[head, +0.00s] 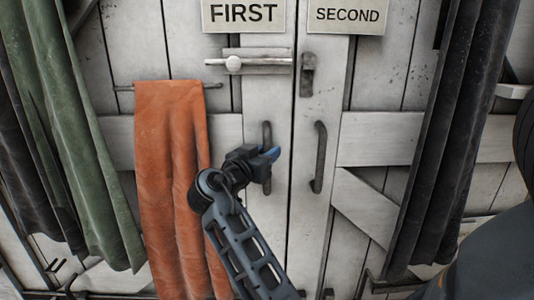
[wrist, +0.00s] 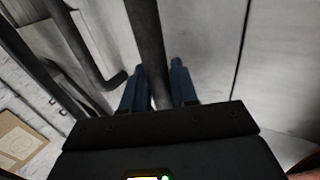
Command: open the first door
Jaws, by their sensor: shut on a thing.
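The first door (head: 225,100) is a pale plank door under a sign (head: 243,13) reading FIRST. It looks closed, its edge along the seam with the second door (head: 375,120). A pale sliding bolt (head: 262,63) with a round knob lies across its top; I cannot tell whether it crosses the seam. My gripper (head: 270,154) is at the dark vertical handle (head: 267,133) of the first door and hides part of it. In the wrist view my gripper (wrist: 158,80) has its blue fingers on either side of the handle bar (wrist: 147,35), shut on it.
The second door has its own dark handle (head: 318,157) close by on the right and a dark latch (head: 307,75). An orange cloth (head: 172,170) hangs from a rail beside my arm. Green (head: 75,130) and dark (head: 450,130) curtains hang at the sides.

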